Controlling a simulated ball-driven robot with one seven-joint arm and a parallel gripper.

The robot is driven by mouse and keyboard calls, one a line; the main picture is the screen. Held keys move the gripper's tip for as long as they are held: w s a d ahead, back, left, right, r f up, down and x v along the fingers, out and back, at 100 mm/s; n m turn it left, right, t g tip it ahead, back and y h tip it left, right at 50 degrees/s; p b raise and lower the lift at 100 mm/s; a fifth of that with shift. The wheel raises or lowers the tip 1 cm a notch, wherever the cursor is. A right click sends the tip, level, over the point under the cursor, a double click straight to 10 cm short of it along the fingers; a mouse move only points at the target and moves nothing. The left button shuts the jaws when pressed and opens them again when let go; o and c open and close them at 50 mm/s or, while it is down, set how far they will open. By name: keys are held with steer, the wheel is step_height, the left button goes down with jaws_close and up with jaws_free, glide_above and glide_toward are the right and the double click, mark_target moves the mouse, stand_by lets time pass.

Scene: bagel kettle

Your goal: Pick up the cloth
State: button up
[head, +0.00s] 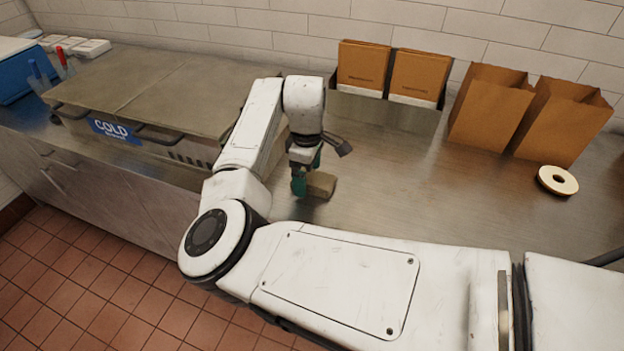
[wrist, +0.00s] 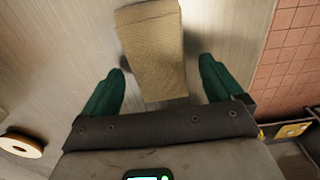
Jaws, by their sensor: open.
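The cloth (wrist: 152,50) is a tan, textured, folded block lying on the steel counter. In the wrist view it lies at the upper middle, and its near end reaches between my two green fingertips. In the head view the cloth (head: 321,185) shows just right of my gripper, partly hidden behind it. My gripper (wrist: 163,82) is open, with one finger on each side of the cloth and a gap on both sides. In the head view my gripper (head: 304,178) points down at the counter beside the cloth.
A cold unit labelled COLD (head: 115,130) stands left. Brown paper bags (head: 490,108) and (head: 560,120) stand at the back right, near a tape roll (head: 557,181). Brown packets (head: 363,66) sit in a steel holder at the wall. The counter (head: 400,190) right of the cloth is clear.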

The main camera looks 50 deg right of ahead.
mark_target(308, 175)
steer(key=shift+c, duration=0.2)
steer(key=c, duration=1.1)
steer(key=shift+r, duration=0.15)
steer(key=shift+r, duration=0.25)
step_height(308, 175, up, 2)
steer(key=shift+r+b, duration=0.15)
steer(key=shift+b, duration=0.35)
steer(key=s+r, duration=0.2)
steer(key=s+a+r, duration=0.1)
steer(key=s+r, duration=0.1)
steer(key=r, duration=0.1)
steer(key=shift+s+a+r, duration=0.15)
steer(key=shift+a+r, duration=0.05)
steer(key=s+a+r, duration=0.3)
steer(key=s+r, duration=0.1)
steer(key=s, duration=0.5)
steer(key=shift+r, duration=0.3)
steer(key=shift+a, duration=0.1)
